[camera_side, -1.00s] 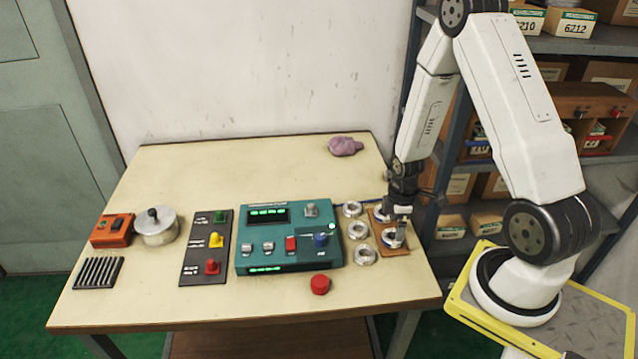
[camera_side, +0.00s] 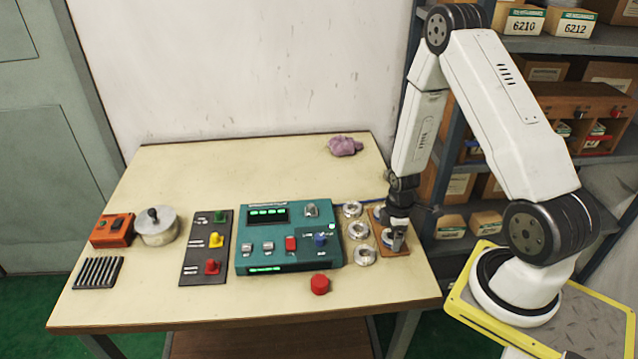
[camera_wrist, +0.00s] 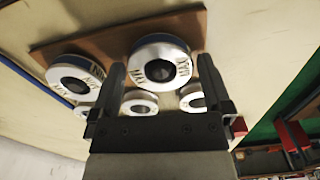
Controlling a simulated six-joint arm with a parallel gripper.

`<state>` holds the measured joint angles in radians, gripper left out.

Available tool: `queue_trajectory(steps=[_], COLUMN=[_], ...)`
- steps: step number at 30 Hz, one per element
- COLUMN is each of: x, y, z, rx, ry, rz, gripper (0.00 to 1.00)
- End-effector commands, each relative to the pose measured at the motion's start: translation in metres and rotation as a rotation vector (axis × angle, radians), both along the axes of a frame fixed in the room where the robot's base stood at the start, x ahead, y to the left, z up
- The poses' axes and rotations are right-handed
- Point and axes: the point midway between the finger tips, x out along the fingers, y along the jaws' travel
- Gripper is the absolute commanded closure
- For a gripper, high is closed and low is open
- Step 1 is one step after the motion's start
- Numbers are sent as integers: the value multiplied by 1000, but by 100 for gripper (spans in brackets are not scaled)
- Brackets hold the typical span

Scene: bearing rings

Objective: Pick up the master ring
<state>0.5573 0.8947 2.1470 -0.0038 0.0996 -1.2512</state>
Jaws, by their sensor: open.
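Two blue-edged master rings lie on a brown board (camera_side: 402,252) at the table's right side. In the wrist view, the ring marked MAX (camera_wrist: 160,49) sits between the two fingers of my gripper (camera_wrist: 160,66). The ring marked MIN (camera_wrist: 63,73) lies on the same board, left of and outside the fingers. My gripper (camera_side: 394,240) is open and low over the front part of the board in the side view, largely hiding the ring there. I cannot tell whether the fingers touch the MAX ring.
Several plain metal rings (camera_side: 358,230) stand in a row just left of the board. Left of them is a teal gauge box (camera_side: 270,259), with a red button (camera_side: 320,284) in front. A purple cloth (camera_side: 345,146) lies at the back. The table's front right is clear.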

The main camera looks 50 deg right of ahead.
Motion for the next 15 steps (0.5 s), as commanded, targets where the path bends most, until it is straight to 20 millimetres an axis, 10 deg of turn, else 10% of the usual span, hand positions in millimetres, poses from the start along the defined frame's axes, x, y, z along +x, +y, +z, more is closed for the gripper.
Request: queue_trajectory(steps=[2,11,15], x=[0,0,0], y=[0,0,0], z=[0,0,0], rx=[0,0,-1], ry=[0,0,-1], rz=[0,0,0], gripper=[3,95,96])
